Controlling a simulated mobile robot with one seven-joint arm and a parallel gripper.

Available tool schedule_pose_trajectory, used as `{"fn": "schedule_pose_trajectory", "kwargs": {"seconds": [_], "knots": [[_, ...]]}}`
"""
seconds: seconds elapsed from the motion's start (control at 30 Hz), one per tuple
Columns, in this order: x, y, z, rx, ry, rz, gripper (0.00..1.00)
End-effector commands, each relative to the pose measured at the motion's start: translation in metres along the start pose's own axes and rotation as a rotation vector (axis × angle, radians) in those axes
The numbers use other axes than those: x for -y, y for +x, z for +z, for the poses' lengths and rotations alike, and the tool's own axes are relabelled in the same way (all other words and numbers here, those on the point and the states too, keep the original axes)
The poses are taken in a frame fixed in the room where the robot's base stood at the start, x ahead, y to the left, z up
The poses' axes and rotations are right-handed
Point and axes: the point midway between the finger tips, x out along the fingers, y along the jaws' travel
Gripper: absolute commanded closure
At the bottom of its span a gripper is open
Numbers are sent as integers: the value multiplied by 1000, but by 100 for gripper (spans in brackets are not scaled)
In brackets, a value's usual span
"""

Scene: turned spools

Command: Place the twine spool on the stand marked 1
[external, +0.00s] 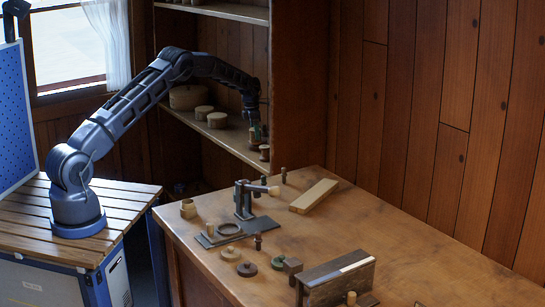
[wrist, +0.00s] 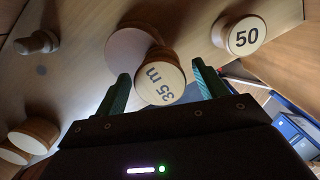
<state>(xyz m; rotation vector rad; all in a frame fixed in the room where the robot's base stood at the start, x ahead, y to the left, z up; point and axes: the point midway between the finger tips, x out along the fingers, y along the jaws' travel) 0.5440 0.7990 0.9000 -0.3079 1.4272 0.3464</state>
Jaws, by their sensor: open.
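My gripper (external: 255,136) is at the right end of the middle shelf, pointing down. In the wrist view my gripper (wrist: 161,72) is open, with its two green fingers apart. A wooden spool (wrist: 160,84) with a pale round end marked "35 m" shows between the fingertips; a gap shows on each side. A darker round part shows behind that end. I cannot tell for sure that it is the twine spool. No stand marked 1 can be read in either view.
A round wooden piece marked "50" (wrist: 240,35) lies close by on the shelf; other turned pieces are at left (wrist: 33,137). Round boxes (external: 188,97) stand on the shelf (external: 228,139). The workbench (external: 420,250) holds a clamp device (external: 243,200), a plank (external: 314,195) and discs (external: 247,269).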

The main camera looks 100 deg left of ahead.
Motion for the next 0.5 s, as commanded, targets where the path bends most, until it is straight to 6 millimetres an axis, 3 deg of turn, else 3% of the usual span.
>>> {"fn": "schedule_pose_trajectory", "kwargs": {"seconds": [0.2,0.5], "knots": [[0,-46,1,2,1,3,28],[0,-90,1,1,2,1,28]]}}
